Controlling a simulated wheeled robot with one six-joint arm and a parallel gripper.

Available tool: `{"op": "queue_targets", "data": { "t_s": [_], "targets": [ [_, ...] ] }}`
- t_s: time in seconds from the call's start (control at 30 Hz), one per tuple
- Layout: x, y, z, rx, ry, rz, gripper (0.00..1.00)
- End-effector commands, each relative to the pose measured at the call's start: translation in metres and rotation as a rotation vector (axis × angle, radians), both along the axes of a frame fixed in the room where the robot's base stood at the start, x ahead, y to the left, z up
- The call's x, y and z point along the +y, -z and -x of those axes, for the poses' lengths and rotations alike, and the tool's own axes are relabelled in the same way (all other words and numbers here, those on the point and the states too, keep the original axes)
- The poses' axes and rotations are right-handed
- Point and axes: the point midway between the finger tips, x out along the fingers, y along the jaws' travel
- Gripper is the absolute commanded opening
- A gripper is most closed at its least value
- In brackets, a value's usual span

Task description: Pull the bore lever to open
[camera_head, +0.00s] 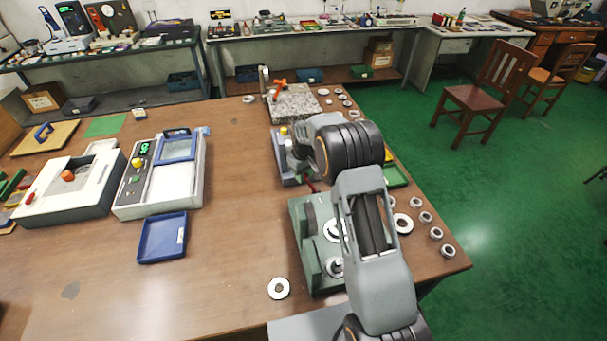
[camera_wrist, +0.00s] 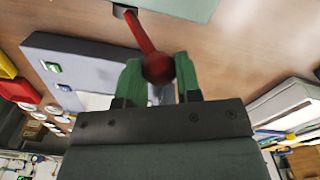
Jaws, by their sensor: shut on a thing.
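The bore lever is a red rod with a round red knob (camera_wrist: 158,68), seen at the top middle of the wrist view. Its rod rises from the knob to a dark slot at the edge of a pale green block (camera_wrist: 185,8). My gripper (camera_wrist: 158,75) has green fingers, one on each side of the knob, and is shut on it. In the head view, a bit of the red lever (camera_head: 311,187) shows at the far end of the green bore machine (camera_head: 304,235). My arm hides the gripper's fingertips and part of the machine there.
A grey device (camera_head: 287,177) stands just beyond the green machine. Several metal rings lie along the table's right edge, and one ring (camera_head: 278,288) lies at the front. A blue tray (camera_head: 163,238) and a white gauge box (camera_head: 185,185) stand left. The table between is clear.

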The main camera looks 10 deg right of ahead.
Motion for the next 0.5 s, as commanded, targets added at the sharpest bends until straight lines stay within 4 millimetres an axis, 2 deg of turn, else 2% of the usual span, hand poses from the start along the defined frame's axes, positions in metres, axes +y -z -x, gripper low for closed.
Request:
{"op": "queue_targets", "data": {
  "t_s": [0.27,0.5],
  "targets": [
    [-0.011,-0.003,0.0,-0.001,0.005,-0.079,0.0],
    [-0.037,-0.006,-0.001,-0.003,0.007,-0.266,0.0]
  ]
}}
